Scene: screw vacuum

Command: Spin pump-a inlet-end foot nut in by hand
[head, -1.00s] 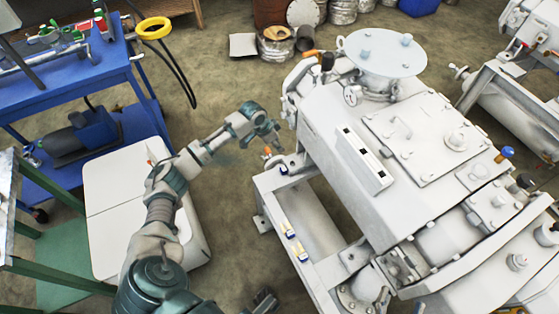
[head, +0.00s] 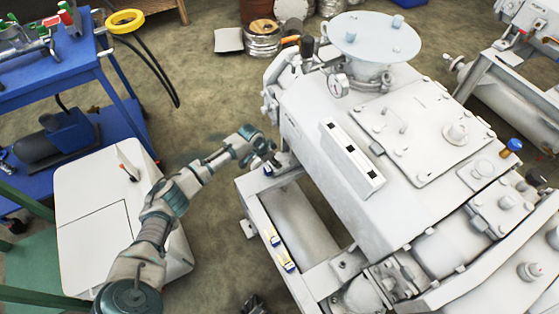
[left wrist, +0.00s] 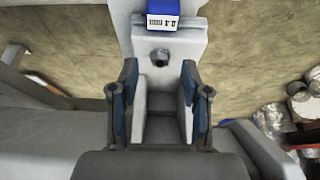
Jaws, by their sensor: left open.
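Pump-a (head: 400,140) is the large pale machine on a grey frame in the head view. A pale foot plate (left wrist: 185,42) lies past the fingertips. A small round dark metal piece (left wrist: 159,57), apparently the foot nut or stud end, shows on it, just beyond the fingers and apart from them. A dark shape at the head view's bottom edge may be my right gripper (head: 255,304); its fingers are unclear.
A blue block marked 0.1 mm (left wrist: 163,15) sits behind the round piece. A white cabinet (head: 95,215) and blue cart (head: 50,75) stand left. Floor between cart and pump is open.

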